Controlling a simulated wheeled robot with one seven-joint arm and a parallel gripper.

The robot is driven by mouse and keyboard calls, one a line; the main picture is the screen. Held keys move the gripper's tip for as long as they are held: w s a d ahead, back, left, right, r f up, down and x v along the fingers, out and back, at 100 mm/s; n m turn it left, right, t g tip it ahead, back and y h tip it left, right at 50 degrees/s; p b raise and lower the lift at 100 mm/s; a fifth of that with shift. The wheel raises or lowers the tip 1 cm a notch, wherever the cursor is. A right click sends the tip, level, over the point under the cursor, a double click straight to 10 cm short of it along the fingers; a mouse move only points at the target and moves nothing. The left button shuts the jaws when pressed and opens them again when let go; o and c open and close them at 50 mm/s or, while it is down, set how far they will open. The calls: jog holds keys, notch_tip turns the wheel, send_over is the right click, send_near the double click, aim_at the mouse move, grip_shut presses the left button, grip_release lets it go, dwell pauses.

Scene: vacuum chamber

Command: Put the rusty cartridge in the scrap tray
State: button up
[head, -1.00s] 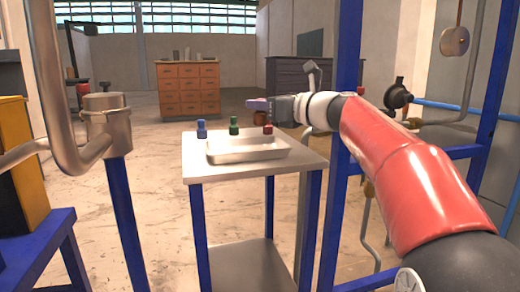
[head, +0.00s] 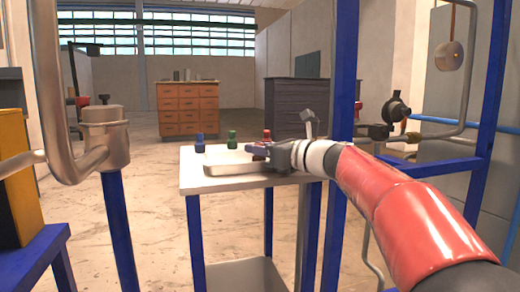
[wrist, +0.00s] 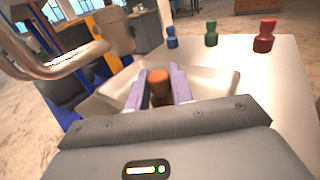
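The rusty cartridge (wrist: 160,85) is orange-brown and stands upright between the purple fingers of my gripper (wrist: 161,82). In the head view the gripper (head: 262,150) is low over the right part of the scrap tray, shut on the cartridge (head: 258,157). The scrap tray (head: 220,170) is a shallow pale metal tray on the table; its right end is hidden by my gripper. It also shows in the wrist view (wrist: 105,100). I cannot tell whether the cartridge touches the tray floor.
Behind the tray stand a blue cartridge (head: 199,142), a green one (head: 232,140) and a red one (head: 267,136). The white table (head: 225,184) is otherwise clear. A blue frame post (head: 343,100) stands to the right, and a metal pipe (head: 100,150) to the left.

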jog(key=o, duration=0.4)
jog(key=shift+c, duration=0.2)
jog(key=shift+r, duration=0.1)
